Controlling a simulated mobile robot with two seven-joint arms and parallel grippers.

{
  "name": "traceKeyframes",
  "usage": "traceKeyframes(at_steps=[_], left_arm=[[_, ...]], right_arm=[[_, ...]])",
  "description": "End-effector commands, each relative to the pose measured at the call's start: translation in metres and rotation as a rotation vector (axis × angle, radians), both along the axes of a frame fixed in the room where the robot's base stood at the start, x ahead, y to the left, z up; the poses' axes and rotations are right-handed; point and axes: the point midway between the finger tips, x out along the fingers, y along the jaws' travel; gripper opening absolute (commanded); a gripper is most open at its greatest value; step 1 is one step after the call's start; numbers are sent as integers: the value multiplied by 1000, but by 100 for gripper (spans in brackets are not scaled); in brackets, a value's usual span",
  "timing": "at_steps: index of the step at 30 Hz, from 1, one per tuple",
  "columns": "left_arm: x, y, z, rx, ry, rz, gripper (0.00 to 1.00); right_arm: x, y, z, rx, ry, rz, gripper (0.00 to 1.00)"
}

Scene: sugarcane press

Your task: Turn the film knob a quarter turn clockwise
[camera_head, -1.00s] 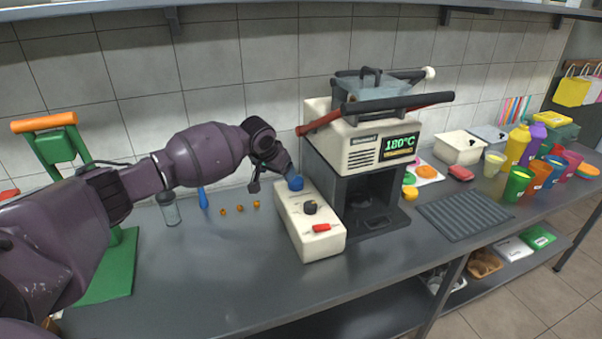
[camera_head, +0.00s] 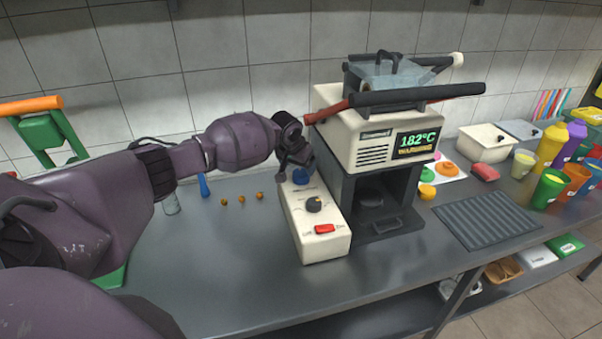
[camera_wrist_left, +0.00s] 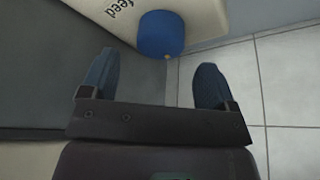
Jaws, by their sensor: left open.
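The blue film knob (camera_head: 300,176) sits at the back end of the cream control box (camera_head: 321,245), left of the sealing machine. It also shows in the left wrist view (camera_wrist_left: 160,34), beside printing that reads "feed". My left gripper (camera_head: 289,172) is at the knob's left side in the head view. In the left wrist view, its two blue fingertips (camera_wrist_left: 155,72) are spread apart, with the knob just ahead of the gap between them. The fingers do not hold it. The right gripper is not in view.
A black dial (camera_head: 314,205) and a red switch (camera_head: 324,229) are on the same box. The machine (camera_head: 370,140) with its red-sleeved lever stands close on the right and reads 182°C. Small orange items (camera_head: 241,200) lie left of the box. The front counter is clear.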

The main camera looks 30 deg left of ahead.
Motion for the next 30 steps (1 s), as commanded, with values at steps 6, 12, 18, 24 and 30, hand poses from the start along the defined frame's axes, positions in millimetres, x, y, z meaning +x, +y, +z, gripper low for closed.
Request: traceKeyframes(at_steps=[6,12,18,24,30], left_arm=[[11,1,-27,1,1,0,81],[15,1,-36,1,0,0,81],[15,1,-37,1,0,-1,81],[15,1,-37,1,0,-1,66],[15,1,-37,1,0,0,35]], right_arm=[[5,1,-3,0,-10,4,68],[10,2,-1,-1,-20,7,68],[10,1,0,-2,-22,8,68],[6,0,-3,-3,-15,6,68],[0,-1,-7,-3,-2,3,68]])
